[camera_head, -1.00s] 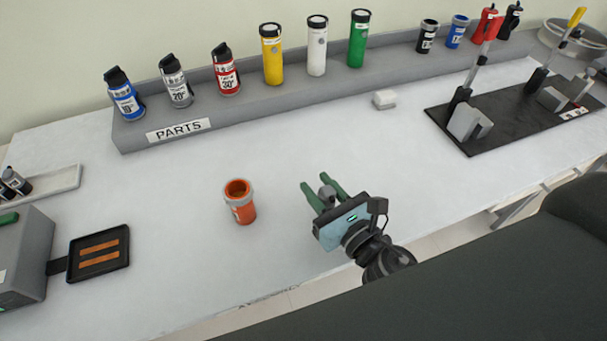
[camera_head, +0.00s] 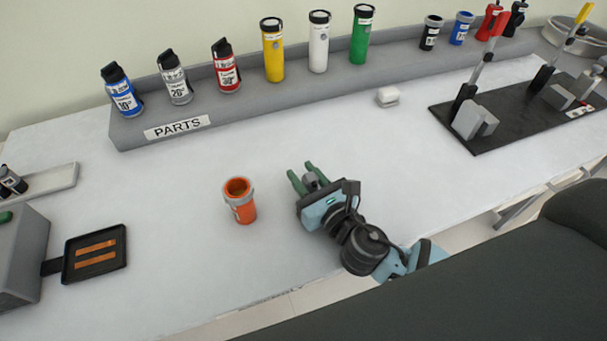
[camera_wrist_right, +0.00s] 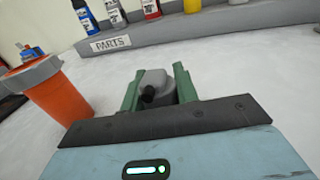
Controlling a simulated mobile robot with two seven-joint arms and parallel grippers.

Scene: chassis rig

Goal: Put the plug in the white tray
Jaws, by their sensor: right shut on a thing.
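The plug (camera_head: 312,181) is a small grey piece with a dark stub, held between the green fingers of my right gripper (camera_head: 307,179). In the right wrist view the plug (camera_wrist_right: 158,88) sits between both fingers, and the right gripper (camera_wrist_right: 158,92) is shut on it. The gripper is above the table, right of an orange cup. The white tray (camera_head: 66,178) is at the far left edge of the head view, partly cut off, with small dark-and-white cylinders in it. My left gripper is out of view.
The orange cup (camera_head: 242,208) with a grey rim stands left of my right gripper. A black plate (camera_head: 68,265) with copper strips joins a grey box (camera_head: 18,262) at left. A grey PARTS shelf (camera_head: 225,118) with several canisters runs along the back.

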